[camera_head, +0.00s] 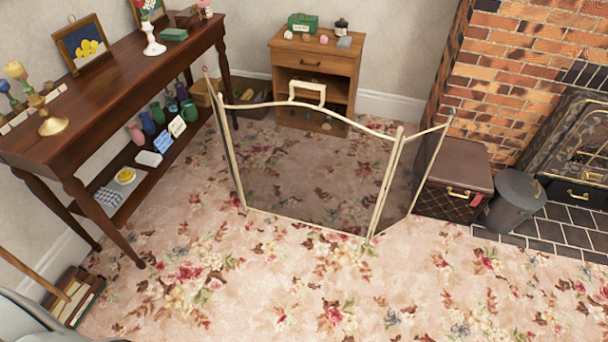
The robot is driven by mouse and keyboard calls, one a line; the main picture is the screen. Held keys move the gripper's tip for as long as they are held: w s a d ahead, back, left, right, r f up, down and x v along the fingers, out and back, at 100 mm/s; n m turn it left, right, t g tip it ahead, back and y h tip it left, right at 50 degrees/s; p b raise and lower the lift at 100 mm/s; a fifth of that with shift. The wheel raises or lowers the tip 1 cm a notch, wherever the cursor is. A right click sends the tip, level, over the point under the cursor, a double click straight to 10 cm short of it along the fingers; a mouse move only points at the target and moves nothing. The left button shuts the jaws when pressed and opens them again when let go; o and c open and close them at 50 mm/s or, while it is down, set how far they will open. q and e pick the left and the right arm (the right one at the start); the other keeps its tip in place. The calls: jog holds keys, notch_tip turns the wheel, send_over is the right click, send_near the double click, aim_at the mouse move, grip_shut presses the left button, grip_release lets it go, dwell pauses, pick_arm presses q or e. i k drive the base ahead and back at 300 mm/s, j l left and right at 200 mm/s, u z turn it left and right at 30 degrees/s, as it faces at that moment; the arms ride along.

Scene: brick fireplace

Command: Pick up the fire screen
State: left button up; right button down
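The fire screen (300,207) stands upright on the floral carpet in the middle of the head view. It has a cream metal frame, dark see-through mesh and side panels angled from the wide centre panel. A cream handle (307,84) rises from the middle of its top edge. Neither of my grippers shows in this view. Nothing is seen touching the screen.
A long dark wooden table (105,75) with ornaments stands at the left. A small wooden cabinet (341,68) is behind the screen. A brown box (462,165), a dark bin (515,198) and the brick fireplace (510,75) are at the right.

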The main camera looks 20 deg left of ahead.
aim_at(305, 163)
jog(key=i+l+u, duration=0.15)
jog(key=i+l, duration=0.25)
jog(key=i+l+u, duration=0.2)
jog(key=i+l, duration=0.2)
jog(key=i+l+u, duration=0.15)
jog(key=i+l, duration=0.2)
jog(key=l, duration=0.25)
